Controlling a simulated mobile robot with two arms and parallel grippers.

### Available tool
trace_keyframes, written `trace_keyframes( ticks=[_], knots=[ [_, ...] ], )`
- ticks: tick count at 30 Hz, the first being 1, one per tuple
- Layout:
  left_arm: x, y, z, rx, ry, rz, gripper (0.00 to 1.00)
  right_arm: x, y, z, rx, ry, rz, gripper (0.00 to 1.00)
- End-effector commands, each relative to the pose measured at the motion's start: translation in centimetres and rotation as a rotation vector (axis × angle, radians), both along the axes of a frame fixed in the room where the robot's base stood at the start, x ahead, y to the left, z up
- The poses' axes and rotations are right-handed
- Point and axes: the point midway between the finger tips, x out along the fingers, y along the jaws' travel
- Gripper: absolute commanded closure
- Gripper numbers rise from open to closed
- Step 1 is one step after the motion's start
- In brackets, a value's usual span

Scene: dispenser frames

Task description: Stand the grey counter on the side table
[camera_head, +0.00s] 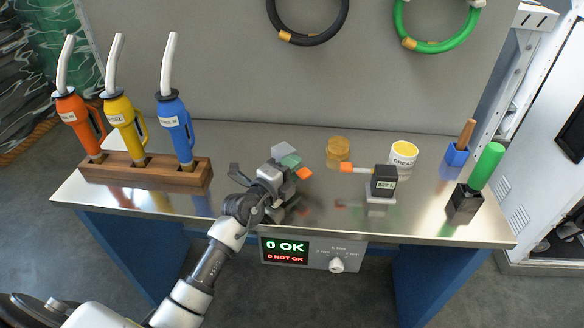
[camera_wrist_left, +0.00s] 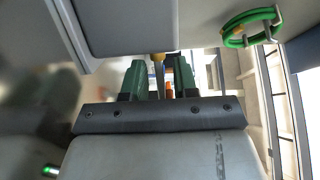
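The grey counter (camera_head: 283,149) shows in the head view as a tilted light grey block with an orange end (camera_head: 304,173). My left gripper (camera_head: 290,161) has green fingers that cross between the block and the orange end. It appears shut on the counter's stem, above the metal bench, though the hand hides much of the grip. In the left wrist view the two green fingers (camera_wrist_left: 160,82) stand a little apart, and a large grey surface (camera_wrist_left: 140,22) fills the top, probably the counter's body. I cannot make out a separate side table. My right gripper is not in view.
The metal bench (camera_head: 330,220) holds a wooden rack (camera_head: 150,174) with three nozzles at left. A black counter (camera_head: 384,181), round cork-coloured piece (camera_head: 338,150), grease tub (camera_head: 403,154) and two handled blocks stand at right.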

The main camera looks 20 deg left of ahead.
Motion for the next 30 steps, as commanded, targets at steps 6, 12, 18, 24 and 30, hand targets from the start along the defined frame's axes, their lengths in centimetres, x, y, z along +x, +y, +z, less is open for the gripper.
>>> trace_keyframes(
  ticks=[6,12,18,24,30],
  knots=[
    [0.0,0.0,0.0,-0.001,0.0,0.0,0.67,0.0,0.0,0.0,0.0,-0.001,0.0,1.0],
    [-0.6,0.2,0.2,-0.003,0.002,0.0,0.67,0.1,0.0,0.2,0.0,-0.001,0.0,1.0],
    [-4.1,1.2,0.2,-0.001,0.002,0.001,0.67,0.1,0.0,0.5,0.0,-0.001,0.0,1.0],
    [-8.2,2.4,0.1,0.0,0.003,0.001,0.67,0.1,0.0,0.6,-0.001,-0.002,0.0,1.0],
    [-10.7,3.2,0.2,-0.001,0.001,0.0,0.67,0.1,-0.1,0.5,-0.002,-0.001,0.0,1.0]
  ],
)
